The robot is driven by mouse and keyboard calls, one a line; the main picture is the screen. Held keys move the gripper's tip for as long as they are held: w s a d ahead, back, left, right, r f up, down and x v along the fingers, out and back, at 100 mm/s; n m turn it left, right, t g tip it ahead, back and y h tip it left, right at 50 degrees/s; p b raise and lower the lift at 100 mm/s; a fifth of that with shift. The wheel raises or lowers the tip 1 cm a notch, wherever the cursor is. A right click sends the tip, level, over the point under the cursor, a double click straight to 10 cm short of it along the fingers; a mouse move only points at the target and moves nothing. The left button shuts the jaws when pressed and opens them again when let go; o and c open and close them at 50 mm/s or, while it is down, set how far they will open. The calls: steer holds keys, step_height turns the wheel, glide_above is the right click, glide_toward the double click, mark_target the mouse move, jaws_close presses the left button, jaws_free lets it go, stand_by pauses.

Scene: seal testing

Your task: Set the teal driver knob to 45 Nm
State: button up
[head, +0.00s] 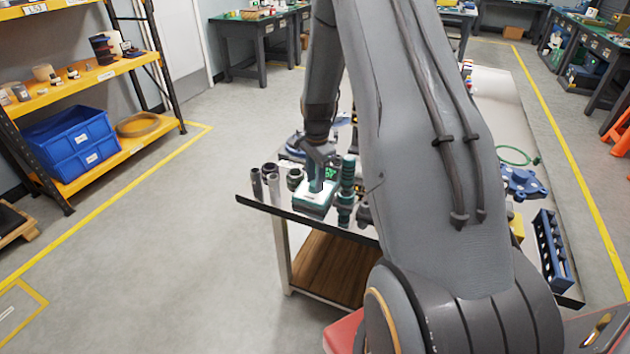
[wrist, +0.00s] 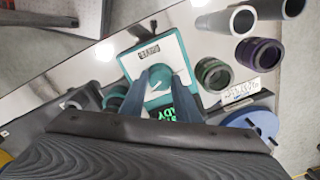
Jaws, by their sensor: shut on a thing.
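The driver unit (wrist: 170,45) is a white-faced box with teal sides near the table's edge; it also shows in the head view (head: 313,204). Its knob (wrist: 159,82) sits in the middle of the face, teal with a pale top and a dark pointer line. My gripper (wrist: 161,76) is shut on the knob from above, one blue-grey finger on each side. It also shows in the head view (head: 320,185). A small dark readout (wrist: 149,52) with pale characters is too small to read surely. A green-lit display (wrist: 168,114) is partly hidden between my fingers.
Grey tubes (wrist: 240,18) and dark ring-like fittings (wrist: 259,52) stand close to the driver. A teal-green fitting (head: 346,195) stands to its right in the head view. A blue disc (wrist: 252,122) and a small white label (wrist: 240,91) lie nearby. The table edge is close.

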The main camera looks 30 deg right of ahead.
steer(key=shift+m, duration=1.3)
steer(key=shift+b, duration=0.3)
steer(key=o, duration=1.1)
steer(key=shift+c, duration=0.2)
steer(key=shift+r, duration=0.15)
steer(key=shift+s+r+b, duration=0.2)
steer(key=shift+r+b, duration=0.7)
steer(key=shift+r, duration=2.9)
steer(key=s+a+r+n, duration=0.2)
steer(key=s+a+n, duration=0.7)
steer(key=s, duration=0.2)
steer(key=s+a+r+n, duration=0.3)
steer(key=s+a+n, duration=0.5)
steer(key=s+n, duration=0.2)
steer(key=shift+s+a, duration=0.4)
steer(key=shift+s, duration=0.65)
